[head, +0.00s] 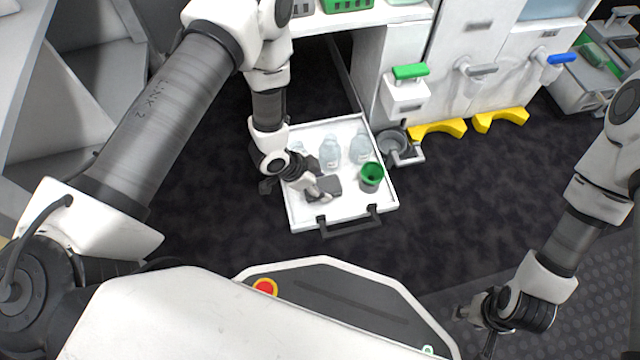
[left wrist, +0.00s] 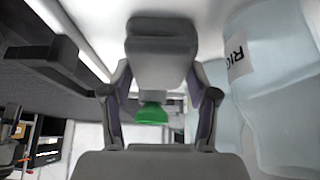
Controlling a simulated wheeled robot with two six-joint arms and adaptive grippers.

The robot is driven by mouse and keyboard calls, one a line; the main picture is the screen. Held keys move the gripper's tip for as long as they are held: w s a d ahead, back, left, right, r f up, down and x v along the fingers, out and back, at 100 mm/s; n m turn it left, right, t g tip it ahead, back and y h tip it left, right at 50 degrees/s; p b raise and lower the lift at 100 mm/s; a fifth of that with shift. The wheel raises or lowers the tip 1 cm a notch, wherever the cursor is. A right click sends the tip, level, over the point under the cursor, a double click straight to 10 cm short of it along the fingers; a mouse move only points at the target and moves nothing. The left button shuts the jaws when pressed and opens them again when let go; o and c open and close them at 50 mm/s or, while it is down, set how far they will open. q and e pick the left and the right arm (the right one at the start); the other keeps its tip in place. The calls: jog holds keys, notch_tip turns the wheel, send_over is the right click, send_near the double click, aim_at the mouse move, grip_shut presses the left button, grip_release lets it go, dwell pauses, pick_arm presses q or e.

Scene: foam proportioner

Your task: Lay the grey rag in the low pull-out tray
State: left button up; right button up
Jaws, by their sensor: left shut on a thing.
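The low pull-out tray (head: 299,218) is drawn out over the dark floor, a shallow white tray with a dark front handle. My left gripper (head: 318,186) is low over its front-left part, shut on the grey rag (head: 329,188). In the left wrist view the rag (left wrist: 160,50) appears as a folded grey pad between the two fingertips. Whether the rag touches the tray floor I cannot tell. My right gripper (head: 474,328) is at the lower right, empty and apart from the tray, its fingers looking spread.
Clear bottles (head: 330,152) stand along the tray's back, one close beside the left gripper in the wrist view (left wrist: 270,90). A green-topped cup (head: 370,176) stands at the tray's right. A grey round vessel (head: 394,147) is just outside the tray. White cabinets (head: 470,60) stand behind.

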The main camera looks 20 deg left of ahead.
pick_arm(q)
jog(key=o, duration=0.9)
jog(key=shift+f, duration=0.1)
jog(key=p+v, duration=0.7)
jog(key=v, duration=0.5)
jog(key=s+a+f+n+g+y, duration=0.1)
jog(key=s+a+n+y, duration=0.1)
jog(key=s+n, duration=0.4)
jog(key=s+a+f+n+g+y, duration=0.1)
jog(key=s+n, duration=0.4)
jog(key=s, duration=0.5)
jog(key=shift+s+a+f+n+g+y+b, duration=0.2)
jog(key=shift+s+a+n+g+y+b, duration=0.15)
jog(key=shift+a+g+y, duration=0.5)
